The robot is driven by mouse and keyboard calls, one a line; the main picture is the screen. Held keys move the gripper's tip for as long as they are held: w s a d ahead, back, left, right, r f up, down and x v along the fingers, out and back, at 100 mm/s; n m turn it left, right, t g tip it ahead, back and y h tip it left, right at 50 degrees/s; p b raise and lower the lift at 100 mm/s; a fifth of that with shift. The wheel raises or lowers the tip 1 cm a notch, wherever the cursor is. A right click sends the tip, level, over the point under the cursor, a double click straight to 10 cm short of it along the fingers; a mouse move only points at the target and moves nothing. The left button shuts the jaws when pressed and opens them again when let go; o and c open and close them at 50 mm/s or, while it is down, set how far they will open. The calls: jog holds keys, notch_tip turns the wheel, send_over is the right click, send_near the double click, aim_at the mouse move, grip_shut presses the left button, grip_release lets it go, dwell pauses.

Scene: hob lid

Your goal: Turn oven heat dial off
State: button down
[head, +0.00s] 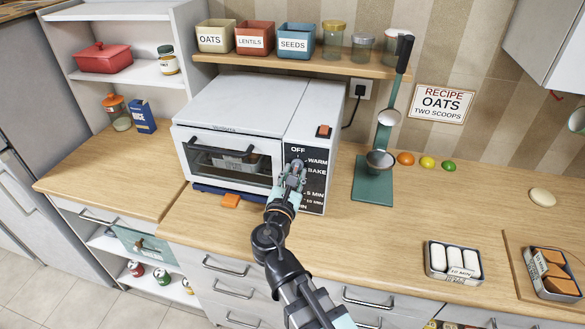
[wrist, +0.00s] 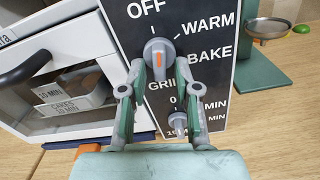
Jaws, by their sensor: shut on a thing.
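The white toaster oven (head: 240,130) stands on the counter with a black control panel on its right. The oven heat dial (wrist: 158,50) is a round grey knob with an orange mark, ringed by the words OFF, WARM, BAKE and GRILL. The mark stands roughly upright in the wrist view; I cannot tell exactly which word it points at. My gripper (wrist: 158,74) is shut on the heat dial, one finger on each side. In the head view my gripper (head: 293,170) is in front of the panel and hides the dial.
A smaller timer dial (wrist: 178,121) sits just below, between my finger links. The oven's glass door (head: 228,160) is closed, with trays inside. An orange block (head: 231,201) lies before the oven.

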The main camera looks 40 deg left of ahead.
jog(key=shift+w+d+n+p, duration=0.1)
jog(key=shift+d+n+p, duration=0.05)
jog(key=shift+n+p, duration=0.8)
jog(key=shift+n, duration=0.35)
jog(key=c, duration=1.2)
grip_release()
notch_tip(320, 180, up, 10)
